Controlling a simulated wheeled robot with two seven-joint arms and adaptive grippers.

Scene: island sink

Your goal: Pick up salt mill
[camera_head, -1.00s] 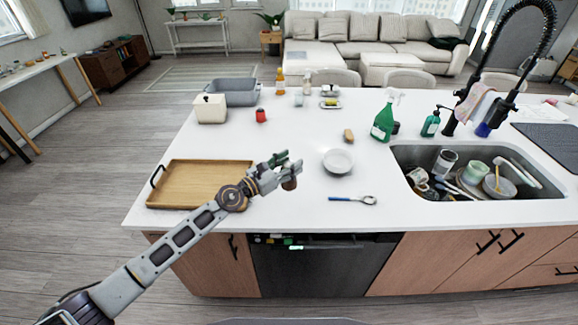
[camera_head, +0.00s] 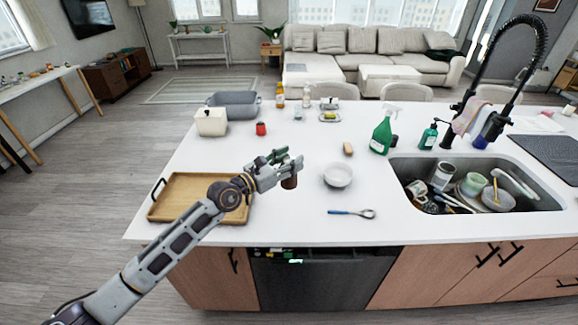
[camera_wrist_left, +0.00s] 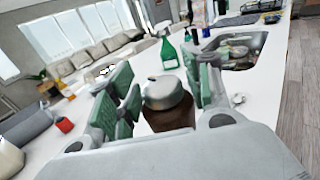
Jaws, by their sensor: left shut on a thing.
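The salt mill (camera_wrist_left: 168,105) has a dark brown body and a silvery top, seen close up in the left wrist view. In the head view its brown lower part (camera_head: 289,183) shows under my left gripper (camera_head: 284,160). In the wrist view the green-padded fingers of my left gripper (camera_wrist_left: 160,97) stand on both sides of the mill, shut on it. The mill looks upright. Whether its base touches the counter I cannot tell. My right gripper is not in view.
A wooden tray (camera_head: 165,212) lies under my left arm. A green spray bottle (camera_head: 381,136) and the sink (camera_head: 550,204) are further right.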

